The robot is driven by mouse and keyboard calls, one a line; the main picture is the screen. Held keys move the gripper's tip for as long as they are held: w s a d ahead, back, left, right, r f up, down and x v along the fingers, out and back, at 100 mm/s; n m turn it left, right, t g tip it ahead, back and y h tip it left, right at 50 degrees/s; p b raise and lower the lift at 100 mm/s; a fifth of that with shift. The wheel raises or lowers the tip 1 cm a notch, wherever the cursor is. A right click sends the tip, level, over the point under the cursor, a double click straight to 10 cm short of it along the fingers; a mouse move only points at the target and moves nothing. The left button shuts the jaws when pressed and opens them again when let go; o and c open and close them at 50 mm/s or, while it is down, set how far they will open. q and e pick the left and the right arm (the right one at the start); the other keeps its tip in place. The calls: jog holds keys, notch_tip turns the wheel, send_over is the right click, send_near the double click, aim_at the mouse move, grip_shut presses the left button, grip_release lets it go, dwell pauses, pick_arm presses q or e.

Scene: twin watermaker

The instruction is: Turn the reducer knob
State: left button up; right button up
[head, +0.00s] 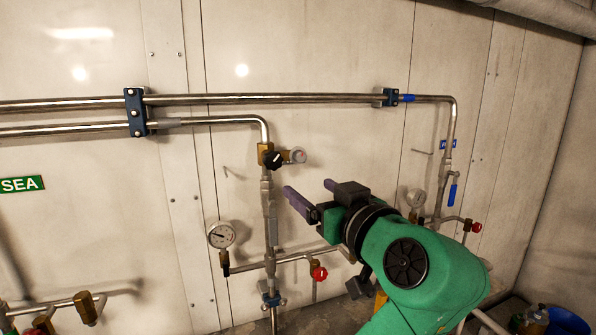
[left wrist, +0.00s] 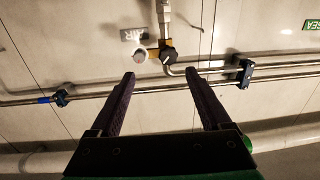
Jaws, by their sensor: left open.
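The reducer is a brass block with a black star-shaped knob (head: 272,159) on its front, on the upright pipe left of centre in the head view. In the left wrist view, turned upside down, the black knob (left wrist: 168,55) shows just beyond the fingertips. A round grey cap with a red centre (head: 298,155) sits at its right. My left gripper (head: 308,188) is open and empty, below and right of the knob, and apart from it. Its two dark purple fingers also show in the left wrist view (left wrist: 160,75), spread apart. My right gripper is not in view.
Horizontal pipes (head: 300,98) run along the wall above, held by blue clamps (head: 136,112). A pressure gauge (head: 221,235) and a red-knobbed valve (head: 319,273) sit lower. A blue-handled valve (head: 453,191) stands at the right. Bare wall surrounds the knob's left side.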

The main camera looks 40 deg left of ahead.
pick_arm(q)
jog(key=s+r+n, duration=0.1)
jog(key=s+r, duration=0.1)
jog(key=p, duration=0.6)
send_near(274, 161)
jog(key=x, duration=0.8)
jog(key=shift+r, duration=0.15)
jog(key=shift+w+a+f, duration=0.15)
jog(key=shift+a+f, duration=0.05)
jog(key=shift+a, duration=0.05)
jog(key=shift+d, duration=0.1)
grip_shut()
jog(key=shift+m, duration=0.3)
